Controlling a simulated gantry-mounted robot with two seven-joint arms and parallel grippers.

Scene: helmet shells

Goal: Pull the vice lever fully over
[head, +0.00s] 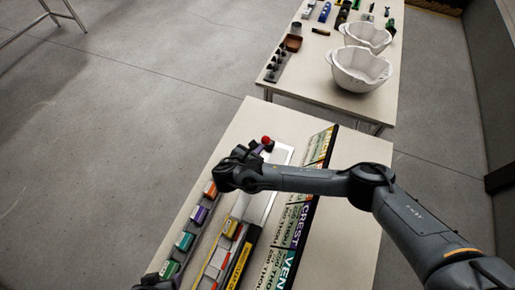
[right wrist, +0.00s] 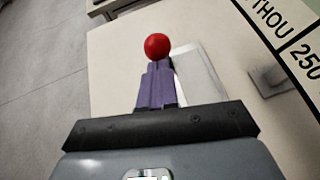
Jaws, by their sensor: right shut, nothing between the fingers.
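The vice lever shows as a red ball knob (head: 266,140) just beyond my right gripper (head: 238,172) in the head view. In the right wrist view the red knob (right wrist: 157,46) stands at the end of a purple part (right wrist: 157,86), straight ahead of the gripper's dark front edge. My right gripper is shut and empty, close to the lever; I cannot tell whether it touches it.
Several coloured blocks (head: 198,215) line the near table's left side. A lettered board (head: 303,216) stands on its right, beside a pale flat plate (head: 272,183). A farther table holds white helmet shells (head: 361,70) and small items. The near table's far end is clear.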

